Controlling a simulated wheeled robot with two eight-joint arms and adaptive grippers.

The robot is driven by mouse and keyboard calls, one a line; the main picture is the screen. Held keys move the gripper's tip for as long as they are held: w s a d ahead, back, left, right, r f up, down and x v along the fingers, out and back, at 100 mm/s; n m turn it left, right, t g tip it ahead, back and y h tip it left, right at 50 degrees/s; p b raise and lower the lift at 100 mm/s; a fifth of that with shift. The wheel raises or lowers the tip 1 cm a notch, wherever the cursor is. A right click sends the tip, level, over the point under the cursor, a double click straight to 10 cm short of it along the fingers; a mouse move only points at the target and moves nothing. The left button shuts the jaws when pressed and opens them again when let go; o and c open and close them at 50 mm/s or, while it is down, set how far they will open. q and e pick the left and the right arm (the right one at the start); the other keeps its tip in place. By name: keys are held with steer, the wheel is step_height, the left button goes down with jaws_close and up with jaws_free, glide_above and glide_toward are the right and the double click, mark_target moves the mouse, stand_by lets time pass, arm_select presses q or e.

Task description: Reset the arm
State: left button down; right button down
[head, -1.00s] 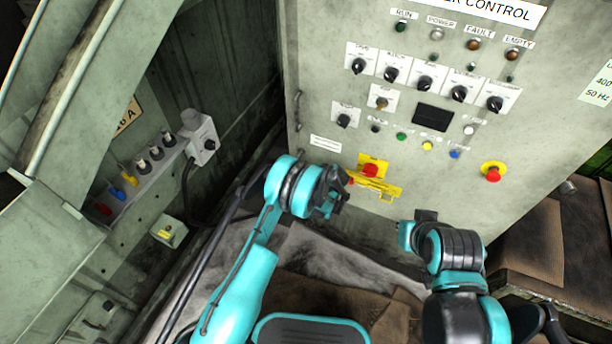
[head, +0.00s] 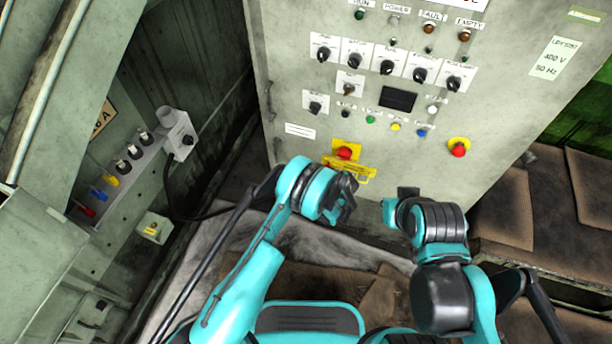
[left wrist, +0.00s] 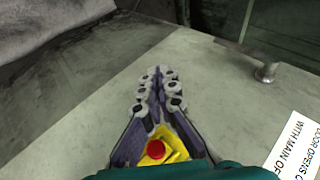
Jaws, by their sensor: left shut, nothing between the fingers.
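My left gripper (head: 346,198) is just below the yellow-framed red button (head: 344,153) and its yellow hinged piece (head: 350,170) on the control cabinet. In the left wrist view its fingers (left wrist: 160,88) are together with nothing between them. The red button (left wrist: 155,149) and yellow plate show there behind the finger bases. My right gripper (head: 398,202) is to the right of the left one, in front of the lower cabinet. It is small and partly hidden by its own arm, so its jaws cannot be made out.
The cabinet face (head: 290,90) carries rows of dark knobs, lamps and small coloured buttons. A second red button (head: 458,149) on yellow is at its right. A grey socket box (head: 178,133) with a cable is on the left wall. Brown-topped benches (head: 500,210) stand at right.

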stand_by(0.5)
arm_select(q)
steer(key=s+a+r+n+h, duration=0.1)
steer(key=s+a+r, duration=0.15)
steer(key=r, duration=0.75)
steer(key=s+a+r+h, duration=0.1)
steer(key=a+r, duration=0.3)
steer(key=r, duration=0.5)
steer(key=s+a+r+n+h, duration=0.15)
steer(key=a+r, duration=0.25)
steer(key=r, duration=0.6)
steer(key=s+a+r, duration=0.5)
steer(key=s+r, duration=0.2)
steer(key=s, duration=0.4)
steer(key=s+a+r+n+h, duration=0.1)
steer(key=s+a+n+h, duration=0.1)
steer(key=s, duration=1.2)
steer(key=shift+a+t, duration=0.2)
steer(key=shift+t, duration=0.1)
steer(key=shift+n, duration=0.25)
